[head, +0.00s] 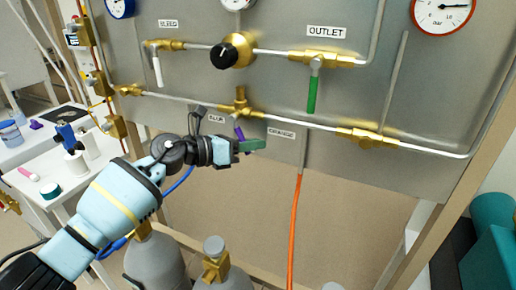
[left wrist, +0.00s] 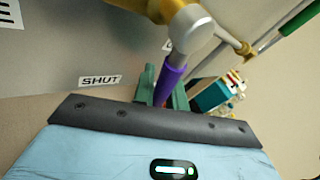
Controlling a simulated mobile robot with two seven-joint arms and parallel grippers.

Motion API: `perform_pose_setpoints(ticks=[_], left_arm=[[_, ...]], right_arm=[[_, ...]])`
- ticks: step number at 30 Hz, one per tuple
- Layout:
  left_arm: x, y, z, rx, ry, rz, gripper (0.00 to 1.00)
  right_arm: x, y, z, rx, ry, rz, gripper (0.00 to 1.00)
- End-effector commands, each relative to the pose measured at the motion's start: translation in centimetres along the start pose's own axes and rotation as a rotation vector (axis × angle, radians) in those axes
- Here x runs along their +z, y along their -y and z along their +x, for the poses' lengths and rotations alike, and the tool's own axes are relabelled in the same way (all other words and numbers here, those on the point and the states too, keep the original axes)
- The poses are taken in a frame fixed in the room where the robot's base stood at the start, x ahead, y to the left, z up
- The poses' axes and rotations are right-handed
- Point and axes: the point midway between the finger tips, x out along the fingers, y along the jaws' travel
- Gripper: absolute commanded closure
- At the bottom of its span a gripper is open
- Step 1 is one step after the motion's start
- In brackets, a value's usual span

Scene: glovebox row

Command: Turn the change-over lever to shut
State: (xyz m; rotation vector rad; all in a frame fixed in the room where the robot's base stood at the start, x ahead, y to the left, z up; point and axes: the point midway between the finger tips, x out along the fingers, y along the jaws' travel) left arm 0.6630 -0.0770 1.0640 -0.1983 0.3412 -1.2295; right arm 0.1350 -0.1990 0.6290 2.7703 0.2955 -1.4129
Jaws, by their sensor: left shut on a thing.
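The change-over lever (head: 239,132) is a short purple handle below a brass valve (head: 240,101) in the middle of the grey panel. In the left wrist view the purple lever (left wrist: 171,83) runs down from a silver hub (left wrist: 189,24) in between my green fingers. My left gripper (head: 248,146) is shut on it; its fingers hide the lever's lower end. A "SHUT" label (left wrist: 100,81) is on the panel to the left of the lever in the wrist view. My right gripper is not in view.
Above are a black-knobbed regulator (head: 231,50), a white bleed handle (head: 157,70) and a green outlet handle (head: 313,90). An orange hose (head: 294,230) hangs below the panel. Grey cylinders (head: 157,262) stand beneath. A white bench (head: 90,165) is at left.

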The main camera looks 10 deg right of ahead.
Motion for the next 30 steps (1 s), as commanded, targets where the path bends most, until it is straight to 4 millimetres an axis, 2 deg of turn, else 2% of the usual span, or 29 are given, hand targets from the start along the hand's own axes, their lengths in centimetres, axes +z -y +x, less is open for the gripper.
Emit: perform_pose_setpoints(ticks=[6,15,30], left_arm=[[0.2,-1.5,-0.5,0.056,-0.101,0.144,1.0],[0.1,-2.5,-1.1,0.106,-0.192,0.269,1.0],[-0.1,-3.0,-1.4,0.127,-0.227,0.316,1.0]], right_arm=[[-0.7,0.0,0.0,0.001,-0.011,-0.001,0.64],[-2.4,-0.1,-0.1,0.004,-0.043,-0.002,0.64],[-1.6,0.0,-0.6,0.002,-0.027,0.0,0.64]])
